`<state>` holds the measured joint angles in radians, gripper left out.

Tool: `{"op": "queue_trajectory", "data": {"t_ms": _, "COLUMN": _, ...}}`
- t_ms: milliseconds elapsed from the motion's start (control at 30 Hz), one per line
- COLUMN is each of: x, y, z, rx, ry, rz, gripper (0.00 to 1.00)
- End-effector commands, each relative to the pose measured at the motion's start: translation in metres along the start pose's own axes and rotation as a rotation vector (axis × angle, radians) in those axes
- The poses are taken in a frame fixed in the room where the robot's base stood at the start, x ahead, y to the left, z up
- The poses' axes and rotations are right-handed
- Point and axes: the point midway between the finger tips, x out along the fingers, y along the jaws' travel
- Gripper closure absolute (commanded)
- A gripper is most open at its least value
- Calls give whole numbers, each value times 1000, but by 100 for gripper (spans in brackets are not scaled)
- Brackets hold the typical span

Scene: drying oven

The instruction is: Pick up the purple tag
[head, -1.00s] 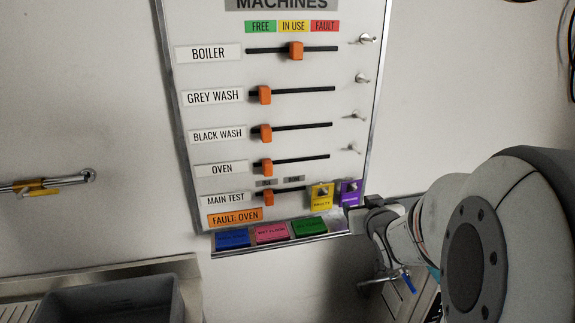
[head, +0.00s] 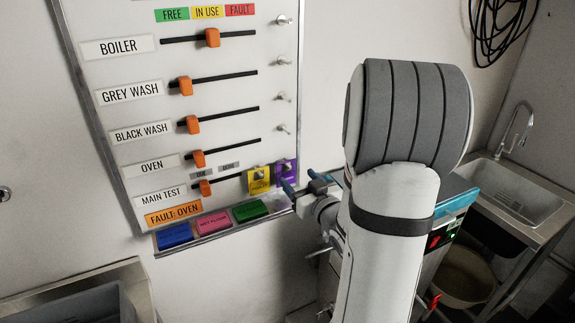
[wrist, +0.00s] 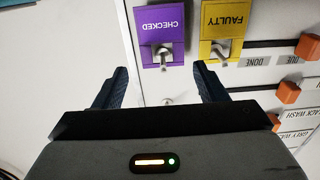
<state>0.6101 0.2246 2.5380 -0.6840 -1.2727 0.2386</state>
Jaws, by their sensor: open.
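The purple tag (head: 286,172) hangs on a hook at the lower right of the machines board. In the wrist view the purple tag (wrist: 160,35), marked CHECKED, appears upside down with the metal hook through it. My gripper (head: 299,186) is just right of and below the tag in the head view. In the wrist view my gripper (wrist: 163,88) is open and empty, its two dark fingers pointing at the board. The tag lies beyond the fingertips, roughly centred between them, with a visible gap.
A yellow FAULTY tag (head: 259,180) hangs close beside the purple one. An orange slider (head: 205,188) is further left. Blue (head: 174,236), pink (head: 213,222) and green (head: 250,211) tags sit on the ledge below. A sink (head: 520,190) stands at the right.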

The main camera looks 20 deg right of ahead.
Motion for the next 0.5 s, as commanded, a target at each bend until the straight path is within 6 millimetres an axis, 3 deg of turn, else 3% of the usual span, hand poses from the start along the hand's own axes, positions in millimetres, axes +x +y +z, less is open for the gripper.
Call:
{"op": "queue_trajectory", "data": {"t_ms": 267, "x": 7, "y": 0, "z": 0, "rx": -2, "ry": -2, "rz": 3, "gripper": 35}}
{"op": "queue_trajectory", "data": {"t_ms": 500, "x": 41, "y": -4, "z": -1, "rx": -2, "ry": -2, "rz": 1, "gripper": 35}}
